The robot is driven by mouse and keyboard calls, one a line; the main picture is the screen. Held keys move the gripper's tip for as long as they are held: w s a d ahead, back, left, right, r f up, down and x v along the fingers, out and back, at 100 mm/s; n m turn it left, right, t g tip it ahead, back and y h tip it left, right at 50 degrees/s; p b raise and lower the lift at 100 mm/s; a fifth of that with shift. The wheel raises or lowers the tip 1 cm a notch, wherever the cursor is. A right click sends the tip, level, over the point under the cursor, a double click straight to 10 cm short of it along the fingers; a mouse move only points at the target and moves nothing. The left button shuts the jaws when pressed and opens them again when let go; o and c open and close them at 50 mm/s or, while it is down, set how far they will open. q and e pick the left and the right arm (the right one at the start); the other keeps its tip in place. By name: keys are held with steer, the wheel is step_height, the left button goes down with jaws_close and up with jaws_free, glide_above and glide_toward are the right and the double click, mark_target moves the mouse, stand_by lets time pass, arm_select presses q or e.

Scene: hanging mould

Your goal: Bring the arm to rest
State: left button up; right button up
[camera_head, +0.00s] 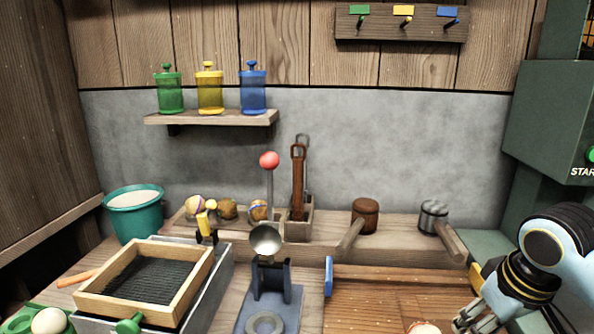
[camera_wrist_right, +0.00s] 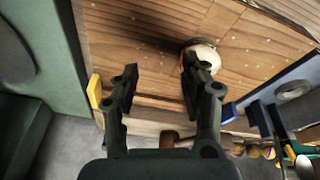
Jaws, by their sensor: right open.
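My right arm comes in at the lower right of the head view. Its gripper (camera_head: 468,318) is low over the wooden board (camera_head: 375,288). In the right wrist view the gripper (camera_wrist_right: 158,72) is open, with bare board between its fingers. A pale ball with a coloured band (camera_wrist_right: 207,52) lies on the board, partly hidden behind one finger; I cannot tell whether they touch. The ball also shows at the bottom edge of the head view (camera_head: 425,328), mostly cut off. My left gripper is not in view.
A spoon-like launcher (camera_head: 266,240) stands left of the board. A framed sieve (camera_head: 150,280) and teal bucket (camera_head: 134,213) are farther left. Two mallets (camera_head: 362,218) (camera_head: 437,218) lie on the back ledge. A green machine (camera_head: 555,120) stands at right. Air above the board is free.

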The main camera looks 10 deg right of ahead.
steer(key=s+a+r, duration=0.1)
steer(key=s+a, duration=0.3)
steer(key=s, duration=0.5)
steer(key=s+a+r, duration=0.1)
steer(key=s+a, duration=0.4)
steer(key=s, duration=0.3)
step_height(320, 180, down, 26)
steer(key=s+d+g, duration=0.1)
steer(key=s+d, duration=0.1)
steer(key=d, duration=0.1)
steer(key=s+f+g, duration=0.1)
steer(key=s+f, duration=1.5)
steer(key=s, duration=0.2)
steer(key=shift+d+f, duration=0.15)
steer(key=shift+d, duration=0.25)
